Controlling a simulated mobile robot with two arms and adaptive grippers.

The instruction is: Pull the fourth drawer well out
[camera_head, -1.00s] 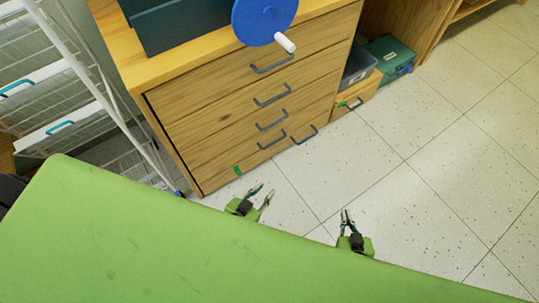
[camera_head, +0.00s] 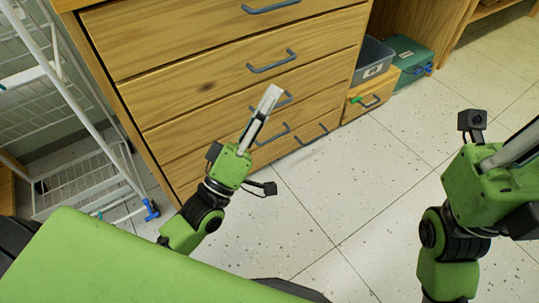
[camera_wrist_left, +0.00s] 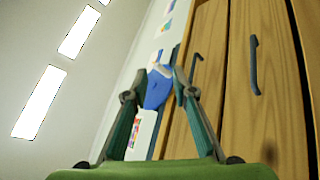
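The wooden drawer cabinet (camera_head: 210,88) stands at the upper left of the head view, and its drawers look shut. The fourth handle down looks to be the dark handle (camera_head: 273,137) low on the front. Another handle (camera_head: 311,135) is to its right. My left gripper (camera_head: 271,98) is in front of the lower drawers and partly covers the third handle (camera_head: 286,99). In the left wrist view its fingertips (camera_wrist_left: 162,74) are apart, with no handle between them. Two handles show to their right. My right gripper (camera_head: 520,145) is at the right edge, its fingertips cut off.
A white wire rack (camera_head: 95,110) on blue-tipped feet stands left of the cabinet. The tiled floor (camera_head: 350,190) between my arms is clear.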

